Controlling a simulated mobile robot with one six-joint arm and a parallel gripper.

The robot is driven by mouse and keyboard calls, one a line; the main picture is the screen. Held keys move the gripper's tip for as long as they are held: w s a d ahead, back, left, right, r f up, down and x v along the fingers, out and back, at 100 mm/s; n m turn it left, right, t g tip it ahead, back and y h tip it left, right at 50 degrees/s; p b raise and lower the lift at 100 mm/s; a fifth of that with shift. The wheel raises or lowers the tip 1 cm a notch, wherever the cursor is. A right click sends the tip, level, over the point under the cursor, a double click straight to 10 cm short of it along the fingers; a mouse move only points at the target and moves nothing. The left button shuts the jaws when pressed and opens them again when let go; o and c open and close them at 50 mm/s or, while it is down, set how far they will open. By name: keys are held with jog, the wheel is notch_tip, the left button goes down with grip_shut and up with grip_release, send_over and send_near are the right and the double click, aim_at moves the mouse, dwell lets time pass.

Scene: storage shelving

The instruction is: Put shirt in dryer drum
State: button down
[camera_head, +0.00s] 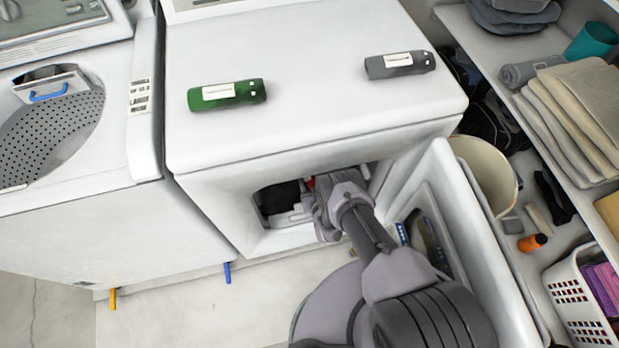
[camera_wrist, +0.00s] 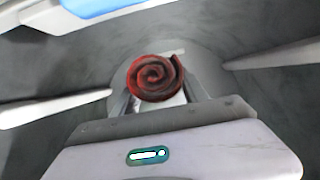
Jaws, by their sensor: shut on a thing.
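A rolled dark red and black shirt (camera_wrist: 156,78) shows end-on as a spiral in the wrist view. My gripper (camera_wrist: 160,100) is shut on it. Around it in the wrist view are the grey inner walls of the dryer drum (camera_wrist: 60,75), with pale fins. In the head view my gripper (camera_head: 312,197) reaches into the front opening of the white dryer (camera_head: 215,205). Only a small bit of red shows there beside the wrist. The dryer door (camera_head: 465,225) stands open to the right of my arm. The wrist hides most of the opening.
A green bottle (camera_head: 227,95) and a grey bottle (camera_head: 400,65) lie on the dryer top. A top-loading washer (camera_head: 70,225) stands at left. Shelves at right hold folded towels (camera_head: 570,120), a beige bin (camera_head: 488,170) and a white basket (camera_head: 575,300).

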aim_at(310, 179)
jog(key=shift+w+a+f+b, duration=0.15)
jog(key=shift+w+b, duration=0.3)
jog(key=shift+w, duration=0.6)
jog(key=f+b, duration=0.3)
jog(key=shift+w+f, duration=0.25)
jog(key=shift+f, duration=0.15)
jog(key=shift+r, duration=0.2)
jog(key=c, duration=0.6)
grip_release()
jog(key=p+v, duration=0.4)
jog(key=v, duration=0.7)
jog(key=shift+s+r, duration=0.15)
jog(key=shift+s, duration=0.3)
